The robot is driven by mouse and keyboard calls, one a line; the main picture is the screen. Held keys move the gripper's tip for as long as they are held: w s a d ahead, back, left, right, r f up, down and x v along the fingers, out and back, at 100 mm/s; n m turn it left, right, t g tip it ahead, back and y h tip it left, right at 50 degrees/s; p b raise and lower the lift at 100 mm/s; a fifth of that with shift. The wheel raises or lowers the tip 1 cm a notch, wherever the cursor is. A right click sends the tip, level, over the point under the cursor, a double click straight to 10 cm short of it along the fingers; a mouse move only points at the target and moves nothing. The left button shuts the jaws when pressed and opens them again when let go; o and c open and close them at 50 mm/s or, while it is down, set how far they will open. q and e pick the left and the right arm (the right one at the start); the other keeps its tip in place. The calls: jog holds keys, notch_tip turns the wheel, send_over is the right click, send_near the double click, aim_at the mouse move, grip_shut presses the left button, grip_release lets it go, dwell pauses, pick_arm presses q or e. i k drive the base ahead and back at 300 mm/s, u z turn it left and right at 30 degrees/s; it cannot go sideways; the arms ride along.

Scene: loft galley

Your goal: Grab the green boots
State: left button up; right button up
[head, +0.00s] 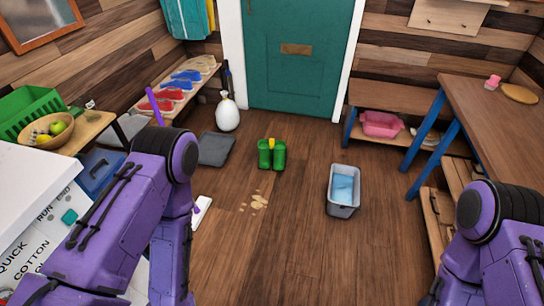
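The green boots (271,154) stand upright side by side on the wooden floor, in the middle of the head view, in front of the teal door. A small yellow patch shows at their top. My purple arms come in at the lower left and lower right. Neither gripper can be made out; both arms run down out of the picture, well short of the boots.
A grey bin with blue inside (344,189) stands right of the boots. A pale spill (259,201) lies on the floor in front of them. A dark mat (215,149) and a white sack (227,112) are to the left. A wooden table (502,108) stands right.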

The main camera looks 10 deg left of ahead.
aim_at(266, 147)
jog(key=u, duration=0.35)
jog(key=i, duration=2.65)
jog(key=z, duration=0.3)
